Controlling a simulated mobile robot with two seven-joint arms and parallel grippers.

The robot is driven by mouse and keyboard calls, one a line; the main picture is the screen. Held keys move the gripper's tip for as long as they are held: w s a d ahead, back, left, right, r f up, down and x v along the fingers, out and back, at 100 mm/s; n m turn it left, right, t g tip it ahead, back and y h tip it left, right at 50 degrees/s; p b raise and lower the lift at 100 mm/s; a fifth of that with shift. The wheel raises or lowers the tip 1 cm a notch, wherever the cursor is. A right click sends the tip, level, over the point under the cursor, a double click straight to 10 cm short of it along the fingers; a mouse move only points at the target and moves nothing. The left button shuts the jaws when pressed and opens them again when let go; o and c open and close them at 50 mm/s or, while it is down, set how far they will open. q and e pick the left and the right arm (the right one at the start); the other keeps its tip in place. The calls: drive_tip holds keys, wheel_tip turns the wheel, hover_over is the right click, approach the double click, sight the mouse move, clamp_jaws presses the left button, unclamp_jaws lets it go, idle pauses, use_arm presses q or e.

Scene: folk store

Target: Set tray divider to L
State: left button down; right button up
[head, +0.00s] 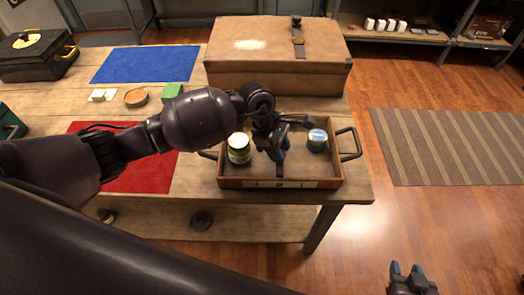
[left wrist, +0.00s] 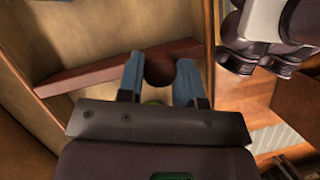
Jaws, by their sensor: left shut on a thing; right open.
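The wooden tray (head: 226,183) stands at the right end of the table, with dark handles at its sides and a pale strip with small marks, too small to read, on its front. In the left wrist view the divider (left wrist: 95,70) is a dark red-brown bar with a round knob (left wrist: 160,70). My left gripper (head: 277,156) reaches down into the tray's middle; its blue fingers (left wrist: 160,78) are shut on the knob. The head view hides most of the divider behind the gripper. My right gripper (head: 407,270) is open and empty over the floor at lower right.
A green jar (head: 239,155) stands in the tray left of my left gripper, and a blue-lidded tin (head: 317,146) stands right of it. A large brown case (head: 275,75) is close behind the tray. The red mat (head: 140,178) lies to the left.

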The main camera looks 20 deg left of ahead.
use_arm(q)
drive_tip(key=d, duration=0.2)
drive_tip(key=w+d+b, duration=0.1)
drive_tip(key=d, duration=0.2)
drive_tip(key=shift+w+d+b, duration=0.3)
drive_tip(key=shift+w+b, duration=0.1)
drive_tip(key=shift+d, duration=0.2)
drive_tip(key=shift+d+r, duration=0.1)
use_arm(e)
drive_tip(key=shift+s+f, duration=0.25)
drive_tip(key=shift+f, duration=0.35)
drive_tip(key=shift+s+f, duration=0.25)
drive_tip(key=shift+f, duration=0.4)
drive_tip(key=shift+s+f, duration=0.25)
drive_tip(key=shift+f, duration=0.35)
use_arm(q)
drive_tip(key=c, duration=0.8)
unclamp_jaws()
drive_tip(key=shift+a+r, duration=0.25)
drive_tip(key=shift+r, duration=0.1)
drive_tip(key=v, duration=1)
drive_tip(key=shift+d, duration=0.1)
use_arm(e)
drive_tip(key=shift+w+r, duration=0.1)
drive_tip(key=shift+r, duration=0.1)
drive_tip(key=shift+w, duration=0.1)
